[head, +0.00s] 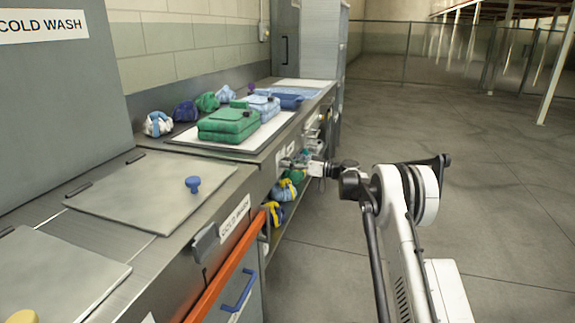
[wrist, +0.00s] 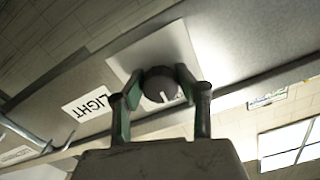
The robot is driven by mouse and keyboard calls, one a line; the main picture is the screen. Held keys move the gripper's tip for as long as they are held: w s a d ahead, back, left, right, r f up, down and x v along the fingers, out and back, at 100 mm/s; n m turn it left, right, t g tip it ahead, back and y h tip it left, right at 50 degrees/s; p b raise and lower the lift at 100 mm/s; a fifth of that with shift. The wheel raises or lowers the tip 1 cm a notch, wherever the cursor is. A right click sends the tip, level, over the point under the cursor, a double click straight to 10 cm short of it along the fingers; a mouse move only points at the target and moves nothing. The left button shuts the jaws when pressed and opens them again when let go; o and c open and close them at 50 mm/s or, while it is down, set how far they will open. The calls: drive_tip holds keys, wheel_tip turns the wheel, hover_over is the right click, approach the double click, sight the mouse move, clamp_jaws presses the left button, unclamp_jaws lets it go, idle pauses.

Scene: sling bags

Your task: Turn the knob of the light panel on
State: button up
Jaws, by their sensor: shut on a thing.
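The light panel's pale square plate (wrist: 172,48) shows in the wrist view, with a "LIGHT" label (wrist: 90,106) beside it. Its dark round knob (wrist: 160,84) has a small white mark on its face. My gripper (wrist: 158,90) is shut on the knob, with one green-padded finger on each side. In the head view my gripper (head: 304,163) reaches the front face of the counter; the knob is hidden there by the gripper or too small to tell.
Folded green bags (head: 228,122) and several rolled bags lie on the counter above. A shelf below holds more bundles (head: 284,190). An orange bar (head: 228,277) and a blue handle (head: 240,290) front the nearer counter. The floor at right is clear.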

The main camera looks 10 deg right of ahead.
drive_tip(key=m+p, duration=0.1)
drive_tip(key=m, duration=0.3)
drive_tip(key=shift+s+r+m, duration=0.1)
drive_tip(key=shift+m, duration=0.2)
drive_tip(key=m, duration=0.4)
drive_tip(key=shift+m+p, duration=0.3)
drive_tip(key=shift+p, duration=0.05)
drive_tip(key=m, duration=0.4)
drive_tip(key=shift+r, duration=0.1)
drive_tip(key=shift+m+p, duration=0.4)
drive_tip(key=shift+m, duration=1.6)
drive_tip(key=o, duration=1.2)
drive_tip(key=shift+c, duration=0.2)
drive_tip(key=v, duration=1.2)
